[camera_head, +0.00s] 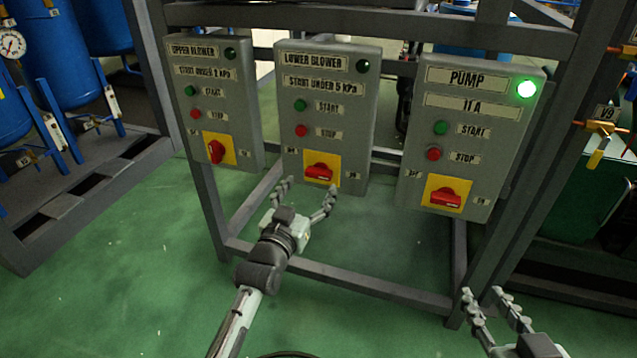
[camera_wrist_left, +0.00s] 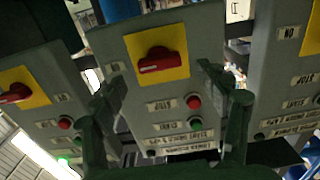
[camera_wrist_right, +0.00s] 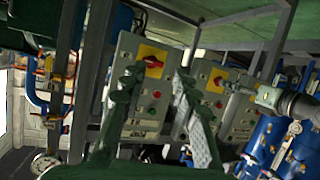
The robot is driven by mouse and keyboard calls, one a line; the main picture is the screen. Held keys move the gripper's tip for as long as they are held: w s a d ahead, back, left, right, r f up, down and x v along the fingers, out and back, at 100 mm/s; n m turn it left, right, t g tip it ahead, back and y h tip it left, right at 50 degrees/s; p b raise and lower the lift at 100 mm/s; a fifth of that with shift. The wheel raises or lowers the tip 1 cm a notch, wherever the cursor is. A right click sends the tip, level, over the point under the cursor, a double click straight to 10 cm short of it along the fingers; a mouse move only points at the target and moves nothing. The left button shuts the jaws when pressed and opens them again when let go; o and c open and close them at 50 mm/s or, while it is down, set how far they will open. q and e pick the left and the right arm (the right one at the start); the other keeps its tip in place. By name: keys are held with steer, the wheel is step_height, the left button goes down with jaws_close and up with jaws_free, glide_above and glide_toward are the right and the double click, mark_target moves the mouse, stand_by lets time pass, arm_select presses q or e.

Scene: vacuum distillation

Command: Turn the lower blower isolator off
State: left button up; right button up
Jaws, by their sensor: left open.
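The lower blower box (camera_head: 330,110) is the middle grey panel, its indicator lamp dark. Its isolator, a red handle on a yellow plate (camera_head: 319,171), sits low on the panel, with the handle lying roughly sideways and slightly tilted. It also shows in the left wrist view (camera_wrist_left: 160,60), which looks upside down. My left gripper (camera_head: 305,190) is open just in front of and below the isolator. Its fingers are spread to either side, and I see no contact. My right gripper (camera_head: 482,291) is open and empty, low at the right, below the pump box.
The upper blower box (camera_head: 213,100) stands left, its red handle near upright. The pump box (camera_head: 470,130) stands right, its lamp lit green and its red handle sideways. Grey frame bars (camera_head: 340,280) run below the boxes. Valve V9 (camera_head: 600,127) is at far right.

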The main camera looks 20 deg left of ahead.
mark_target(317, 177)
arm_select(q)
steer(key=shift+w, duration=2.3)
arm_select(e)
steer(key=shift+w+a+r+t+y, duration=0.15)
steer(key=shift+a+r+t+y, duration=0.25)
steer(key=shift+r, duration=0.25)
steer(key=shift+w+a+r+t+y, duration=0.2)
steer(key=shift+a+r+t, duration=0.1)
steer(key=shift+a+r, duration=0.25)
arm_select(q)
steer(key=shift+d, duration=0.1)
steer(key=shift+c, duration=0.2)
arm_select(e)
steer(key=shift+d, duration=0.1)
